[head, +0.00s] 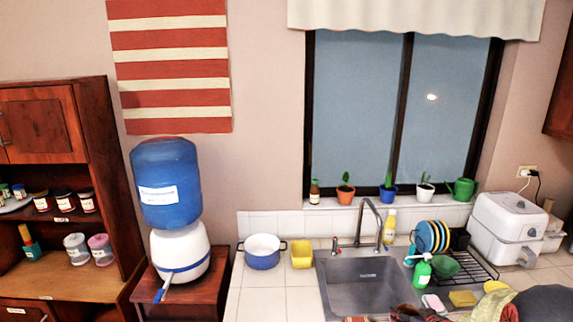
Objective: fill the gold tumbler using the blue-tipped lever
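A yellow cup-like container (302,254), the only thing in view that looks like the gold tumbler, stands on the tiled counter left of the sink, beside a blue-and-white pot. A white water dispenser base (180,252) holds a large blue water bottle (165,185) upside down. It stands on a small wooden stand left of the counter. A lever with a blue tip (159,296) sticks out from the dispenser's front, pointing down toward the viewer. No gripper fingers show in the head view.
The pot (262,252) sits between the dispenser and the yellow container. A sink (365,288) with a tall tap lies to the right, then a dish rack (462,265) and a white appliance (505,225). The counter front left of the sink is clear. Dark rounded shapes fill the bottom right corner.

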